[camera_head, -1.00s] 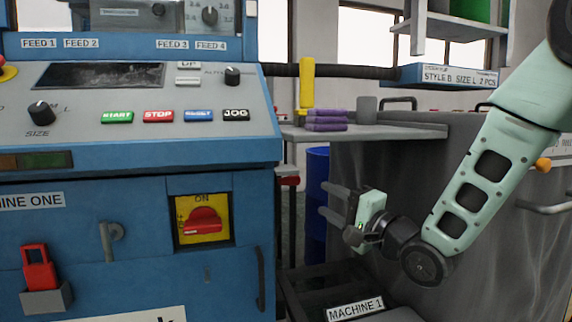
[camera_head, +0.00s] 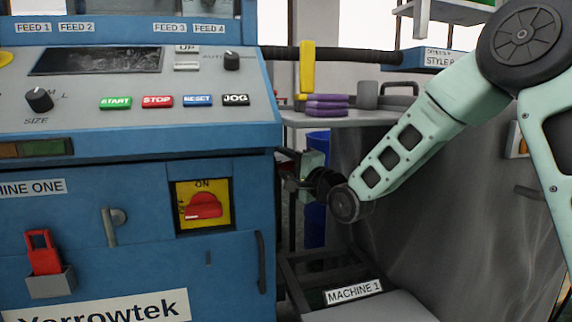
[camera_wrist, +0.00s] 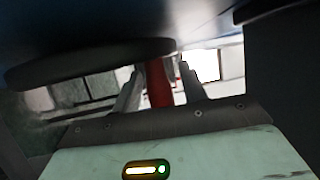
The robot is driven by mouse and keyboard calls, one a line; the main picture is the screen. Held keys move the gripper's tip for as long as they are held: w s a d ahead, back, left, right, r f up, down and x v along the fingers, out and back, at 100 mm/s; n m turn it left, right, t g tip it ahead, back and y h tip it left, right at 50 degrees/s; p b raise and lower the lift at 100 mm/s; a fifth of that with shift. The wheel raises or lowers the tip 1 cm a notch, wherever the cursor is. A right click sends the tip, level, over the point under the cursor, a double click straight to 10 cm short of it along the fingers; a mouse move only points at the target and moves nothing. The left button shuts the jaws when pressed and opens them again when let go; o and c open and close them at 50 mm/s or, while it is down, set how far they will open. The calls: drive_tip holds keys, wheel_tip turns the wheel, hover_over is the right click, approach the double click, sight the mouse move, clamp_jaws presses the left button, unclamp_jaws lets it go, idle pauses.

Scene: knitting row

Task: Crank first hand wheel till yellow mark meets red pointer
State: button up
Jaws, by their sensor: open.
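My gripper (camera_head: 286,180) is at the right side of the blue machine one (camera_head: 90,235), its tips partly hidden by the machine's edge. In the wrist view its two fingers (camera_wrist: 160,80) are apart, with a red upright grip (camera_wrist: 159,88) between them. I cannot tell whether either finger touches it. A dark round rim (camera_wrist: 90,62), seen nearly edge-on, lies just above the fingers and looks like the hand wheel. The wheel is hidden in the head view. I see neither a yellow mark nor a red pointer on it.
A low dark frame labelled MACHINE 1 (camera_head: 353,291) lies beneath.

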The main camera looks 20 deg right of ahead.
sight(279, 183)
clamp_jaws()
drive_tip(key=shift+f, duration=0.1)
drive_tip(key=b, duration=0.1)
drive_tip(key=f+t+b, duration=0.1)
drive_tip(key=b, duration=0.1)
drive_tip(key=shift+s+n, duration=0.25)
drive_tip(key=shift+n, duration=0.05)
drive_tip(key=s+f+n+t+y+b, duration=0.1)
drive_tip(key=n+y+b, duration=0.1)
drive_tip(key=y+b, duration=0.1)
drive_tip(key=s+f+n+t+y+b, duration=0.1)
drive_tip(key=n+y+b, duration=0.1)
drive_tip(key=b, duration=0.4)
drive_tip(key=f+n+t+y+b, duration=0.1)
drive_tip(key=f+n+y+b, duration=0.1)
drive_tip(key=b, duration=0.3)
drive_tip(key=shift+s+n+y, duration=0.4)
drive_tip(key=shift+n+y, duration=0.2)
drive_tip(key=shift+y, duration=0.2)
